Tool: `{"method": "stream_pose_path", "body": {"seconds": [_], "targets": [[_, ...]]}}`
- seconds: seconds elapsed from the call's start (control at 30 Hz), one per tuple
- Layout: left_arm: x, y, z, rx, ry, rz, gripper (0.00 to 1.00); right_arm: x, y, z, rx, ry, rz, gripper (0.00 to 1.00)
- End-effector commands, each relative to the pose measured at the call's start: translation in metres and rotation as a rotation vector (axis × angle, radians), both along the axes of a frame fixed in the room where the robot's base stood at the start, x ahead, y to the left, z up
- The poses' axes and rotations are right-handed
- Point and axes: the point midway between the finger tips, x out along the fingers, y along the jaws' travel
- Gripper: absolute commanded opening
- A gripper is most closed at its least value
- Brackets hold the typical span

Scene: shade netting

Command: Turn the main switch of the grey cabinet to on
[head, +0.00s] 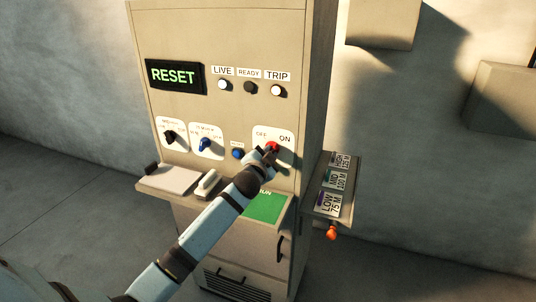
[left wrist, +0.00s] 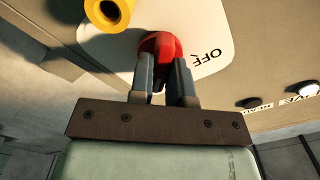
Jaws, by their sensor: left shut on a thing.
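The grey cabinet (head: 220,40) stands ahead, looking beige in the warm light. Its main switch is a red knob (head: 273,146) on a white plate marked OFF and ON, at the right of the lower row of controls. My left gripper (head: 268,153) is at this plate. In the left wrist view its two fingers (left wrist: 163,80) are shut on the red knob (left wrist: 161,46). The fingers and hand hide part of the knob, so I cannot tell which mark it points to. My right gripper is not in view.
A display (head: 174,76) reads RESET. LIVE, READY and TRIP lamps sit beside it. A black knob (head: 170,136), a blue knob (head: 205,143) and a blue button (head: 238,154) are left of the switch. A shelf (head: 155,183) juts out below. A yellow part (left wrist: 106,12) shows near the fingers.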

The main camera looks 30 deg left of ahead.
Motion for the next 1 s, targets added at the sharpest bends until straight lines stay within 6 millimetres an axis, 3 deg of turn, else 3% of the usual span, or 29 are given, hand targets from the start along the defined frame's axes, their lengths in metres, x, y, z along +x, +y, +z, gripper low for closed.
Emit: {"method": "stream_pose_path", "body": {"seconds": [0.1, 0.13, 0.23, 0.53, 0.67, 1.0], "targets": [[0.000, 0.000, 0.000, 0.004, 0.002, 0.001, 0.00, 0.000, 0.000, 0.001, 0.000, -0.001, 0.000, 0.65], [0.000, 0.000, 0.000, 0.004, 0.002, 0.001, 0.20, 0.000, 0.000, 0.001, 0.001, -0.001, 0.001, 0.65], [0.000, 0.000, 0.000, 0.003, 0.001, 0.001, 0.42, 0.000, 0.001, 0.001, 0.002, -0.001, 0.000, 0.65], [-0.001, 0.000, 0.000, 0.001, 0.000, 0.000, 0.43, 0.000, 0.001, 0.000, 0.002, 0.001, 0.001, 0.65], [-0.012, -0.003, -0.002, 0.001, 0.000, 0.000, 0.43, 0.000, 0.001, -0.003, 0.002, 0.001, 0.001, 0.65], [-0.085, -0.020, -0.003, 0.001, 0.001, -0.001, 0.43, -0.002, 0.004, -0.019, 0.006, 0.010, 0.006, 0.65]]}}
